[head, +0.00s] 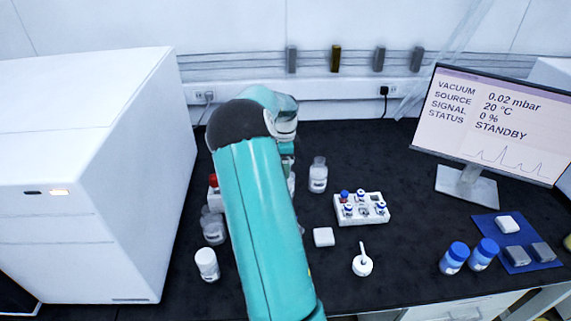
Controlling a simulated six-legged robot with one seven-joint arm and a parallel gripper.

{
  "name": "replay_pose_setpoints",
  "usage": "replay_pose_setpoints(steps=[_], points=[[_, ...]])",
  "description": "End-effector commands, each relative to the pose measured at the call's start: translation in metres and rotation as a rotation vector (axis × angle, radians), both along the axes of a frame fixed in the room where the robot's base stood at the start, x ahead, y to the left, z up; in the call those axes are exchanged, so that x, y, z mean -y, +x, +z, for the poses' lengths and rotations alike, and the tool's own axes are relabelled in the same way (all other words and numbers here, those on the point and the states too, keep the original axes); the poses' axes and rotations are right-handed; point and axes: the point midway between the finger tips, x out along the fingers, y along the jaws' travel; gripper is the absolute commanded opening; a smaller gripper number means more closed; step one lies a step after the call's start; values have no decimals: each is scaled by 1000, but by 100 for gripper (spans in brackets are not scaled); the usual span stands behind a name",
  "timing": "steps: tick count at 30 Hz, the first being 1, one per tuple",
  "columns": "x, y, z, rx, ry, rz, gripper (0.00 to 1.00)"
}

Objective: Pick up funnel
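A small white funnel (362,265) stands on the black bench right of centre, toward the front. Its wide round part is down and its thin stem points up, leaning slightly. Nothing touches it. My teal arm reaches from the bottom edge up the middle of the picture, to the left of the funnel. Its far end bends down near the back of the bench. My gripper fingers are hidden behind the arm, so I cannot see whether they are open or shut.
A white vial rack (374,216) and a white block (323,237) stand near the funnel. Blue-capped jars (454,258), a blue mat (528,262) and a monitor (487,125) are on the right. Bottles (206,264) stand left of my arm beside a big white instrument (85,180).

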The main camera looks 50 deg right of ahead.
Motion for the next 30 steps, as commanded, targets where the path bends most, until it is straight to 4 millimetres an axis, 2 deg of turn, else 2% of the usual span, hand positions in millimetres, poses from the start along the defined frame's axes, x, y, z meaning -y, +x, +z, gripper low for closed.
replay_pose_setpoints(steps=[6,13,23,30], points=[[0,0,0,1,-2,0,77],[0,0,0,1,-2,0,32],[0,0,2,2,-1,0,31],[1,1,22,4,-3,0,31]])
